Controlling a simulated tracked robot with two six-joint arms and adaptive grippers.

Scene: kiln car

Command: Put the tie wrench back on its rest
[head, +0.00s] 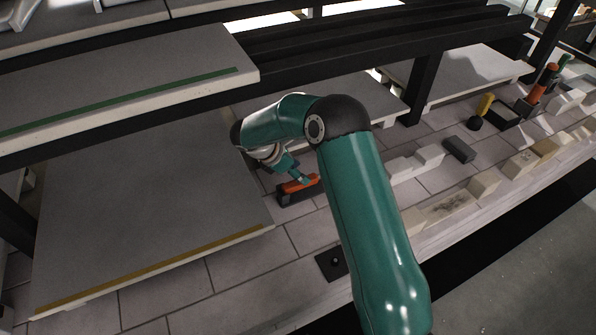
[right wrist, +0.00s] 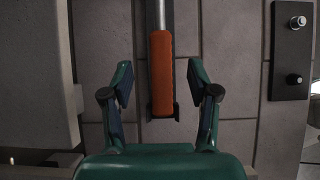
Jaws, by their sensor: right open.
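The tie wrench (right wrist: 161,75) has an orange handle and a grey metal shaft. In the right wrist view it lies lengthwise up the picture, with its far end cut off by the top edge. A narrow dark rest (right wrist: 177,112) shows under and beside the handle; I cannot tell how fully the wrench is seated. In the head view the orange handle (head: 310,181) shows over the dark rest (head: 290,200), partly hidden by my arm. My right gripper (right wrist: 159,78) is open, its fingers on either side of the handle with gaps. It also shows in the head view (head: 301,179). My left gripper is out of view.
Pale slabs (head: 150,215) stand left of the rest, with black beams (head: 370,45) above. A small black plate (head: 331,264) lies on the tiled deck in front. Pale blocks (head: 470,205) line the right edge; a dark block (head: 459,149) lies farther back.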

